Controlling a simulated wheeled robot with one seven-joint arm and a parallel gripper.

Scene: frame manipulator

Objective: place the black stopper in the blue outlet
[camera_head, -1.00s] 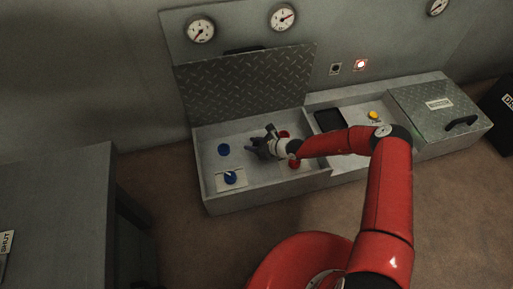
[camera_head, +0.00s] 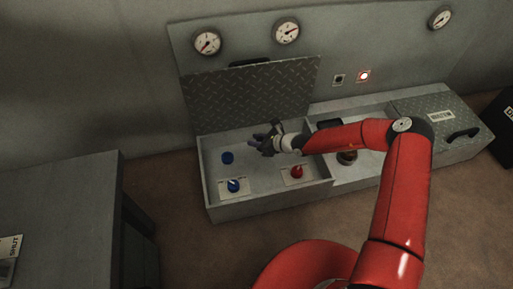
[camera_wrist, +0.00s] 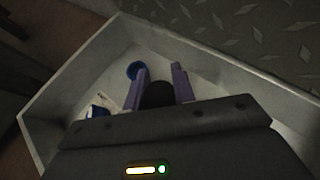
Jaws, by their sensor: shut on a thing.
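The blue outlet (camera_head: 227,158) is a blue ring in the left bin of the console, toward its back left. It also shows in the wrist view (camera_wrist: 134,69), ahead and a little left of my fingers. My gripper (camera_head: 257,142) is over the same bin, to the right of the blue outlet and apart from it. In the wrist view my gripper (camera_wrist: 160,88) is shut on the black stopper (camera_wrist: 158,95), which sits between the two purple-grey fingers. The stopper cannot be made out in the head view. The stopper's lower end is hidden.
A blue knob (camera_head: 234,186) and a red knob (camera_head: 297,172) stand on labelled plates at the bin's front. The bin's raised diamond-plate lid (camera_head: 250,100) stands behind my gripper. A closed lidded compartment (camera_head: 432,114) lies at right. The bin's walls (camera_wrist: 60,95) surround the outlet.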

